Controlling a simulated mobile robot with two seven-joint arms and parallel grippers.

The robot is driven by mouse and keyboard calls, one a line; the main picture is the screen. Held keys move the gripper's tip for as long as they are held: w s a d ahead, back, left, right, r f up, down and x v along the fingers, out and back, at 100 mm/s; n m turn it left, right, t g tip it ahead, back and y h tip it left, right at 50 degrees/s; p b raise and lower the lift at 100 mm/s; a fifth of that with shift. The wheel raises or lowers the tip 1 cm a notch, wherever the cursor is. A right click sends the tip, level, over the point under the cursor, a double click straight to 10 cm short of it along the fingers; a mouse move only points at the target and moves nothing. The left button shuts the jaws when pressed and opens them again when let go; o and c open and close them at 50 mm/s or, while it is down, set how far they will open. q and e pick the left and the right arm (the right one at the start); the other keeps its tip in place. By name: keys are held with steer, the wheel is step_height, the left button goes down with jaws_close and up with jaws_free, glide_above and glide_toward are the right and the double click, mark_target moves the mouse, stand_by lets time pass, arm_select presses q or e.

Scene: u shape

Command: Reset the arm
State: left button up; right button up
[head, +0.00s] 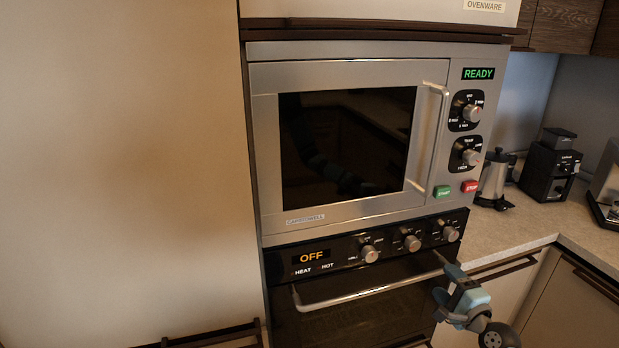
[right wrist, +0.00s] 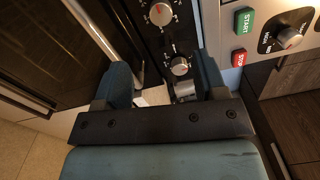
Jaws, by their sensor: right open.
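My right gripper (head: 441,275) is at the lower right in the head view, in front of the right end of the black oven panel (head: 344,257). In the right wrist view the right gripper (right wrist: 163,80) has its two blue fingers apart. An oven knob (right wrist: 179,66) shows between the fingers, and I cannot tell how near it is. No object is seen held. My left gripper is in neither view.
The microwave (head: 262,150) above has its door shut and reads READY. Its vertical handle (head: 430,137) sticks out. The oven below reads OFF, with a bar handle (head: 365,294) across its door. A counter (head: 530,215) with a coffee grinder (head: 550,165) and a pot (head: 494,178) stands at right.

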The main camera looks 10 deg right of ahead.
steer(key=s+a+f+n+g+p, duration=0.1)
steer(key=s+a+f+n+g, duration=0.1)
steer(key=s+a+f+n, duration=0.3)
steer(key=s+a+f+n+g+y+p, duration=0.1)
steer(key=s+a+f+n+g, duration=0.1)
steer(key=s+a+f+n, duration=0.3)
steer(key=s+a+f+n+g+p, duration=0.2)
steer(key=s+a+f+n, duration=0.3)
steer(key=s+a+n, duration=0.7)
steer(key=s+a+g, duration=0.1)
steer(key=s+a, duration=0.1)
steer(key=shift+s+a+f+y, duration=0.2)
steer(key=shift+a+f+y, duration=0.1)
steer(key=shift+f, duration=0.05)
steer(key=shift+d, duration=0.1)
